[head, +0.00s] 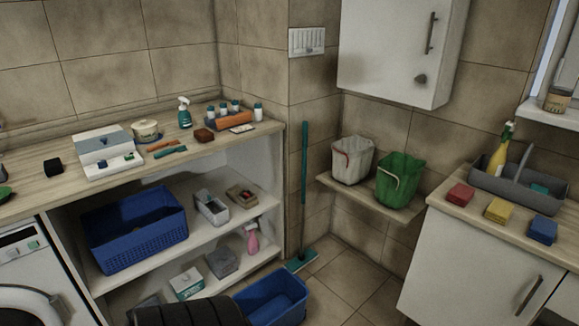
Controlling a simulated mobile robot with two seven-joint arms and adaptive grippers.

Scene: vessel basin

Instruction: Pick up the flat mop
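The flat mop (304,172) stands upright in the corner, with a long green handle beside the end of the shelf unit. Its flat teal head (301,261) rests on the tiled floor. The handle's top reaches a little above the wooden counter and leans close to the tiled wall. Neither of my grippers shows in the head view. A dark ribbed shape at the bottom edge appears to be part of my own body.
A blue tub (272,300) stands on the floor just in front of the mop head. A wall shelf (368,200) right of the handle bears a white bucket (352,160) and a green bucket (400,181). Bare floor (345,285) lies between the tub and the right cabinet (470,265).

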